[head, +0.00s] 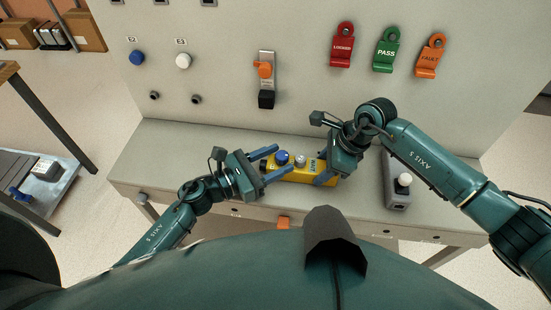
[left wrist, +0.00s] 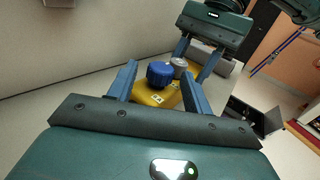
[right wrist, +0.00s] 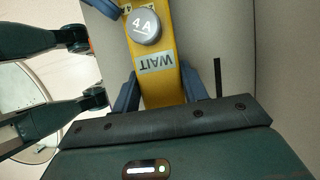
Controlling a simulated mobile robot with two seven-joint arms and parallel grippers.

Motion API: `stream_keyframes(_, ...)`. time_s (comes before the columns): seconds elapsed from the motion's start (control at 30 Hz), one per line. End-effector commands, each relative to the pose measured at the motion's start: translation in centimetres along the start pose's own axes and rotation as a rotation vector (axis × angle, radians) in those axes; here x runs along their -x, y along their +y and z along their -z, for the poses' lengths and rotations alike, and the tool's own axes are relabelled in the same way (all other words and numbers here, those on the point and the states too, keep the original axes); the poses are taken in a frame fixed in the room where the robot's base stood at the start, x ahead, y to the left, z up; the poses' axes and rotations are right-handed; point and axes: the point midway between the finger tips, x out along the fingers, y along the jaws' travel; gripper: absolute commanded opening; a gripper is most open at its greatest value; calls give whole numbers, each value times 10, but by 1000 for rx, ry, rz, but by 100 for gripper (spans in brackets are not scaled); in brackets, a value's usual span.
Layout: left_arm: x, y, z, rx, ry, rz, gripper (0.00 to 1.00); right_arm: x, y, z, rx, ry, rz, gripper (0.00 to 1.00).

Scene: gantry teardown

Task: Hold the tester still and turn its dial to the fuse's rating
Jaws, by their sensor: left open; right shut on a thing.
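The yellow tester (head: 299,174) lies on the bench shelf. Its blue dial (head: 282,157) is at the left end, and it also shows in the left wrist view (left wrist: 160,73). A grey round piece marked "4 A" (right wrist: 143,25) sits on the tester, beside a "WAIT" label (right wrist: 155,63). My right gripper (head: 326,169) is shut across the tester's right end, one finger on each side. My left gripper (head: 282,160) is open, its fingertips on either side of the blue dial with gaps showing. The dial's markings are too small to read.
A grey box with a white knob (head: 403,181) stands right of my right gripper. Red (head: 342,45), green "PASS" (head: 386,50) and orange (head: 431,55) tags hang on the upright panel behind. An orange-handled switch (head: 265,70) is on the panel. The shelf's left part is clear.

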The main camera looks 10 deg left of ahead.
Motion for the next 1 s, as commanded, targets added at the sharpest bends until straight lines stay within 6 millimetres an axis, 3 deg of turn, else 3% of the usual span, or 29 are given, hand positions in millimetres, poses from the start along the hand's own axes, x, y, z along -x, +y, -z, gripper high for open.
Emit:
stream_keyframes(0.33, -4, 0, 0, 1, 0, 0, 49, 0, 0, 0, 0, -1, 1, 14)
stream_keyframes(0.87, -3, 0, 0, 1, 0, 0, 6, 0, 0, 0, 0, -1, 1, 14)
stream_keyframes(1.0, -3, 0, 0, 0, 1, 4, 5, 0, 0, 0, 0, -1, 1, 14)
